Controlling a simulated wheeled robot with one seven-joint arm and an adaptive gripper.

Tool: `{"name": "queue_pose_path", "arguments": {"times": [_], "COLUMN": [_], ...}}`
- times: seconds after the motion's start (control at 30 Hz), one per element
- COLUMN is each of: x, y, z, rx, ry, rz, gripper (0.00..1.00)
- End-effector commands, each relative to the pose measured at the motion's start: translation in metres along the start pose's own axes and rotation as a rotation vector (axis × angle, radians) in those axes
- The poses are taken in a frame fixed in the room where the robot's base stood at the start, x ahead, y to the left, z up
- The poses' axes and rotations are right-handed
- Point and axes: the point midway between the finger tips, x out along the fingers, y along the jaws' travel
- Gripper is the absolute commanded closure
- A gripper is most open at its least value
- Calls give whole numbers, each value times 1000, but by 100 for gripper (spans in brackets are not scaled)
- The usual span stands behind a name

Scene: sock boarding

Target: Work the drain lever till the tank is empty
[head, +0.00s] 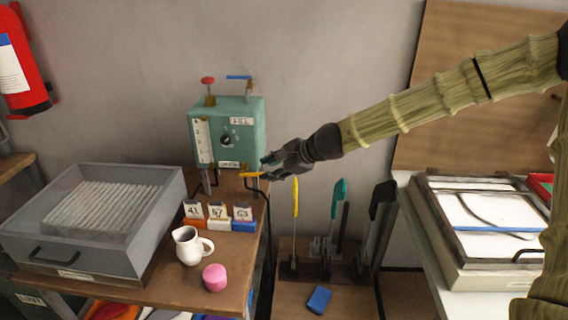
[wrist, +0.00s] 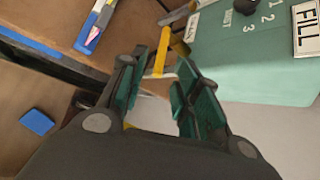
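The tank is a teal box (head: 233,112) on legs at the back of the wooden table. Its front has a white gauge strip (head: 202,140), a dark dial (head: 226,140) and labels; its level is too small to read. The yellow drain lever (head: 250,174) sticks out low on its front, and it also shows in the wrist view (wrist: 161,48). My gripper (head: 268,166) is at the lever, by the tank's lower right corner. In the wrist view its fingers (wrist: 160,66) are apart, with the lever's end between their tips. I cannot tell whether either finger touches it.
A red knob (head: 208,81) and a blue lever (head: 239,77) top the tank. A grey tray box (head: 120,250) is left. Upright tools (head: 337,205) stand right, below my arm.

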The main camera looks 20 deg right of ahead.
Motion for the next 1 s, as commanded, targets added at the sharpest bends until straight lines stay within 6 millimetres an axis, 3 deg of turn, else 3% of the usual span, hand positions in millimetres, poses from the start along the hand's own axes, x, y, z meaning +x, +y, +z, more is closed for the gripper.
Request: {"name": "queue_pose_path", "arguments": {"times": [0.5,1.0], "x": [-43,-51], "y": [-1,0], "z": [0,-1], "rx": [-1,1], "ry": [2,1], "rz": [-1,0], "gripper": [67,67]}}
